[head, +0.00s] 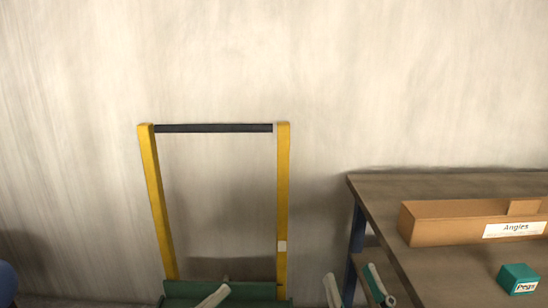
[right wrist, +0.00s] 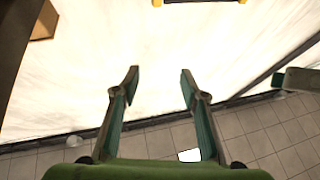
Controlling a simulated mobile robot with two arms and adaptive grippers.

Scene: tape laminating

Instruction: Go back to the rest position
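My right gripper (head: 355,284) shows at the bottom of the head view, just left of the table. Its two fingers stand apart. In the right wrist view, the right gripper (right wrist: 160,76) is open, with nothing between its green and grey fingers. Of my left gripper (head: 213,297), only a pale finger part shows at the bottom edge, in front of the yellow frame's green base. Its opening cannot be made out.
A yellow frame (head: 283,200) with a dark crossbar stands before the pale wall. At right, a brown table (head: 375,185) holds a cardboard box (head: 440,228) labelled "Angles" and a small green box (head: 517,277) labelled "Pegs". Tiled floor (right wrist: 265,140) shows in the right wrist view.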

